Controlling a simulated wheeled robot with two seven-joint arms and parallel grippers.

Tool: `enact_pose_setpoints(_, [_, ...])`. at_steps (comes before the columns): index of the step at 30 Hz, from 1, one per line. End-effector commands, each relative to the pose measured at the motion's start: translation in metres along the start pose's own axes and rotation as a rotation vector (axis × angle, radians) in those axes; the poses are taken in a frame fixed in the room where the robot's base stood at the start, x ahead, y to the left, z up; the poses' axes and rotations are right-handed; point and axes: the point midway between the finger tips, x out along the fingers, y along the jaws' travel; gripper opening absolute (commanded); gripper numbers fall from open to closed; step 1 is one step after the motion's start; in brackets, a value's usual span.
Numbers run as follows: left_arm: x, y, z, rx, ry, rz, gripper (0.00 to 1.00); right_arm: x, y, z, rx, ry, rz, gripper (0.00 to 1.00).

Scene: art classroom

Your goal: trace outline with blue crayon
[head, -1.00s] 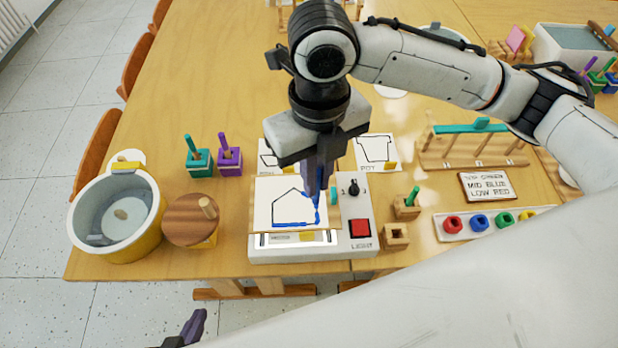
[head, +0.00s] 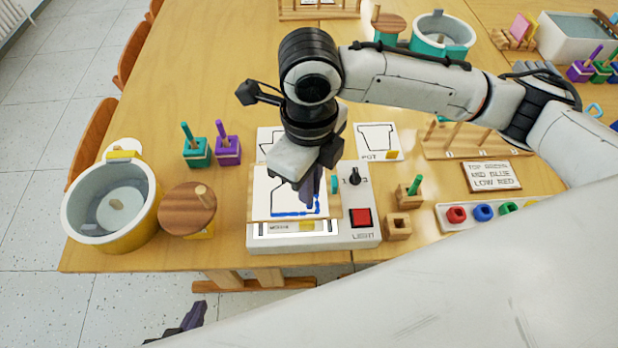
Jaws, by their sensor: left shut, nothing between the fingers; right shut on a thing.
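A sheet with a black house-like outline (head: 271,204) lies on the white light box (head: 345,237). A blue line (head: 295,213) runs along the outline's bottom edge and a short way up its right side. My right gripper (head: 309,193) is over the sheet at the right side of the outline, pointing down. It is shut on the blue crayon, which its fingers mostly hide. The arm and gripper cover the top of the outline. My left gripper (head: 188,325) is low at the bottom left, off the table's front edge, shut and empty.
A red button (head: 361,217) and black knob (head: 354,177) are on the box's right side. A yellow pot (head: 112,205) and round wooden lid (head: 188,209) stand left. Teal (head: 197,153) and purple (head: 228,152) pegged blocks stand behind. Wooden blocks (head: 398,227) are close on the right.

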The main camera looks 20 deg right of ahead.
Motion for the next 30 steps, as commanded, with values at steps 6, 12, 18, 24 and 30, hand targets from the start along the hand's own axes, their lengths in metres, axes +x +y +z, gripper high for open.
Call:
enact_pose_setpoints(6, [0.0001, 0.0, 0.0002, 0.0, -0.001, 0.0, 0.0, 0.0001, 0.0, 0.0002, 0.0, -0.001, 0.0, 0.0])
enact_pose_setpoints(12, [-0.0013, 0.0002, -0.001, 0.0, -0.001, 0.0, 0.0, -0.0008, 0.0, 0.0003, 0.0, -0.001, 0.0, 0.0])
enact_pose_setpoints(18, [-0.0054, 0.0007, -0.0048, 0.0, -0.001, 0.0, 0.0, -0.0016, 0.0001, 0.0011, 0.001, -0.001, 0.001, 0.0])
enact_pose_setpoints(24, [-0.0059, 0.0008, -0.0052, 0.0, -0.001, 0.0, 0.0, 0.0, 0.0, 0.0014, 0.0, -0.001, 0.0, 0.0])
enact_pose_setpoints(30, [-0.0058, 0.0008, -0.0048, 0.0, -0.002, 0.0, 0.0, 0.0002, 0.0, 0.0013, 0.0, -0.001, 0.0, 0.0])
